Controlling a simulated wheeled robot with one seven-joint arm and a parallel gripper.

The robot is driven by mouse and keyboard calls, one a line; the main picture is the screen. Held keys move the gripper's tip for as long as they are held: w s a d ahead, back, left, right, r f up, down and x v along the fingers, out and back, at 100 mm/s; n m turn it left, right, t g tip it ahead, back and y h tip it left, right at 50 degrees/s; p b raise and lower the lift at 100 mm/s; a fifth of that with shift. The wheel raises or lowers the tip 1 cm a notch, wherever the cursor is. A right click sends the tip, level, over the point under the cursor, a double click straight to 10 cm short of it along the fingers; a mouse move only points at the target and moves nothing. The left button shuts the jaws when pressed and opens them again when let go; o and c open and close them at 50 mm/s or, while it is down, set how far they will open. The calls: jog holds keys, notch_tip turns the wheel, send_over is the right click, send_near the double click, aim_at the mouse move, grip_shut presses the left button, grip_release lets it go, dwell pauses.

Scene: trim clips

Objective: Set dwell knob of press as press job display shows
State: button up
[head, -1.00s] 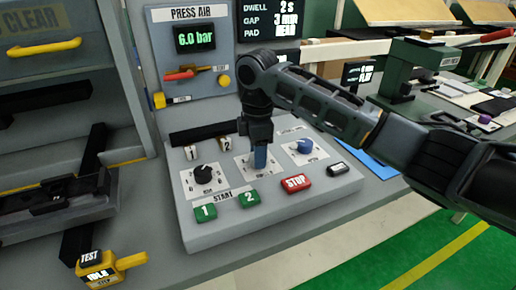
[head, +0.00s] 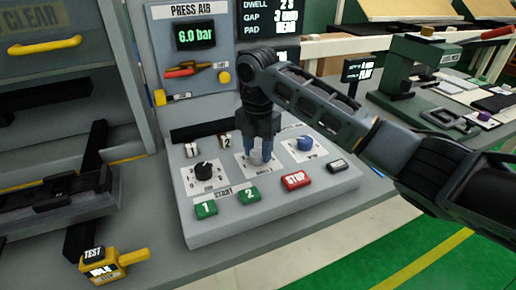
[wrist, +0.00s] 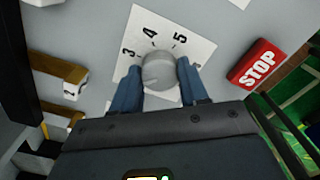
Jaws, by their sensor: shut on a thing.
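The press panel (head: 330,185) carries a black knob (head: 203,170) at left, a grey middle knob (head: 257,157) and a blue knob (head: 304,143) at right, each on a white dial. My gripper (head: 262,155) points down, its blue fingers on either side of the grey knob. In the wrist view the fingers hold this grey knob (wrist: 159,70), and the dial numbers 3, 4 and 5 show around it. Its pointer is not clear, and the dial's name is too small to read. The job display (head: 268,18) reads dwell 2 s; the lines below are partly blurred.
Green buttons 1 (head: 206,208) and 2 (head: 248,195) and a red STOP button (head: 296,180) sit along the panel's front, close to my gripper. The press air display (head: 195,35) reads 6.0 bar. A yellow-handled test device (head: 103,268) lies at lower left.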

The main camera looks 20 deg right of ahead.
aim_at(258, 152)
jog(key=shift+n, duration=0.4)
jog(key=o, duration=1.1)
jog(key=shift+c, duration=0.2)
jog(key=shift+r, duration=0.15)
notch_tip(258, 152, up, 8)
jog(key=shift+f+b, duration=0.2)
jog(key=shift+b, duration=0.15)
